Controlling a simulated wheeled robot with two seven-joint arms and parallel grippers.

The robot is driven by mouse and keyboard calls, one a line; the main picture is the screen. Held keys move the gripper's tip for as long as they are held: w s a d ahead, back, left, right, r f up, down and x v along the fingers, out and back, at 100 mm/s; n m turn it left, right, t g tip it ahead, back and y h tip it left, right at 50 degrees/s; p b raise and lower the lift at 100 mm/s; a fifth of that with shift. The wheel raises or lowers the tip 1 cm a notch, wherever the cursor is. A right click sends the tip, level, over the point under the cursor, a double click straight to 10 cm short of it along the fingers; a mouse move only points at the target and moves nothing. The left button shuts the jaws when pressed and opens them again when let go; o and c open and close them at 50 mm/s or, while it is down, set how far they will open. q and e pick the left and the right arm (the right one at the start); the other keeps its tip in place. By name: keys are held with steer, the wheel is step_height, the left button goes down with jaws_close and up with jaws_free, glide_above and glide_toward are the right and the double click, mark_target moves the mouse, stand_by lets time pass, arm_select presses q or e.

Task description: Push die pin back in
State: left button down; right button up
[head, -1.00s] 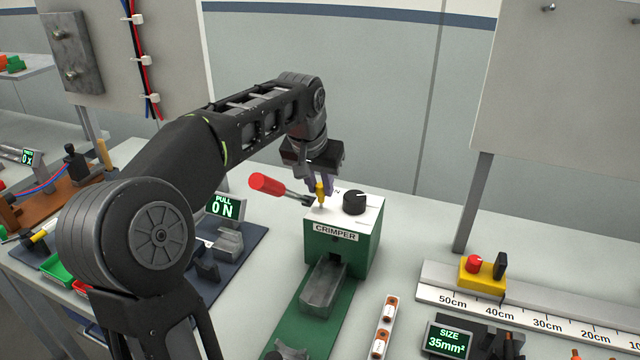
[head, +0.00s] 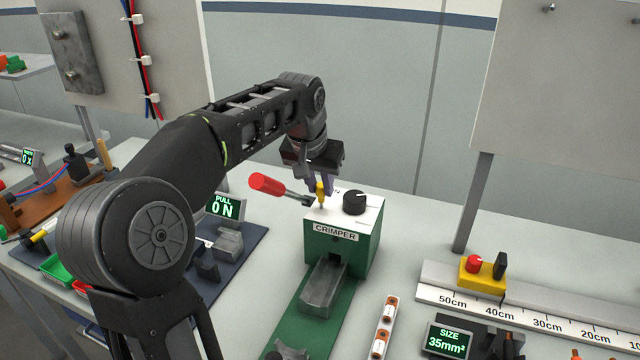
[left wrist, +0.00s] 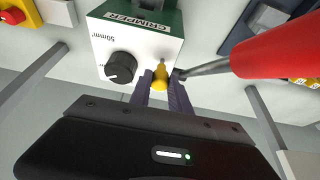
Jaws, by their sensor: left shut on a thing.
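The die pin (head: 320,193) is yellow and stands upright at the top of the green and white crimper (head: 342,245), left of its black knob (head: 355,202). My left gripper (head: 321,186) points down over the crimper and is shut on the pin. In the left wrist view the yellow pin (left wrist: 160,77) shows between the two purple-grey fingers (left wrist: 161,92), next to the knob (left wrist: 121,67). The pin's lower end is at the white top; how deep it sits I cannot tell. My right gripper is not in view.
A red-handled lever (head: 270,184) juts from the crimper's left side, close to my fingers; its red grip (left wrist: 280,50) looms large in the left wrist view. The pull tester (head: 225,207) stands left. A ruler rail (head: 540,318) and size display (head: 447,340) lie right.

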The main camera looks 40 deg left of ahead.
arm_select(q)
steer(key=shift+f, duration=0.1)
step_height(320, 180, down, 2)
steer(key=shift+f+b, duration=0.1)
steer(key=shift+b, duration=0.75)
steer(key=shift+s, duration=0.1)
steer(key=c, duration=1.2)
jaws_free()
steer(key=a+v, duration=0.1)
steer(key=v, duration=0.6)
steer(key=shift+d+r, duration=0.5)
steer(key=shift+d, duration=0.05)
